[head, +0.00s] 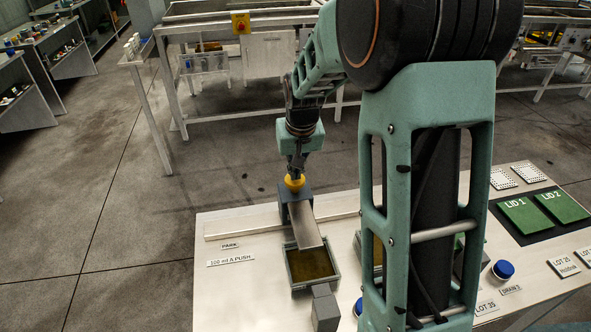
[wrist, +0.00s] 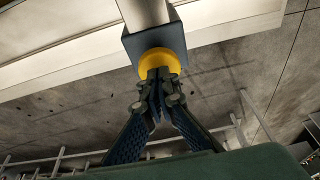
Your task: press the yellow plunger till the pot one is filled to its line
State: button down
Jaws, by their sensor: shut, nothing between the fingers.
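The yellow plunger (head: 294,182) sits on top of a grey-blue dispenser block (head: 297,208) near the table's back edge. My gripper (head: 296,170) is shut and empty, with its fingertips right at the top of the plunger. In the wrist view the closed fingertips (wrist: 158,74) overlap the yellow plunger (wrist: 160,60), apparently touching it. A metal chute (head: 306,232) slopes from the block to an open grey pot (head: 311,266) with a brownish yellow content. I cannot make out the fill line. My arm hides part of the table to the right.
Labels "PARK" (head: 230,245) and "100 ml A PUSH" (head: 231,261) lie left of the pot. A grey block (head: 325,306) stands in front of it. Green lids (head: 527,216) and a blue-capped knob (head: 503,269) are at right. The table's left front is clear.

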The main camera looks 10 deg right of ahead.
aim_at(296, 181)
jog(key=shift+f, duration=0.1)
notch_tip(296, 181, down, 3)
jog(key=b, duration=0.2)
jog(key=shift+b, duration=0.35)
jog(key=shift+s, duration=0.1)
notch_tip(296, 181, up, 4)
jog(key=p, duration=0.3)
jog(key=v, duration=1)
jog(key=shift+b, duration=0.4)
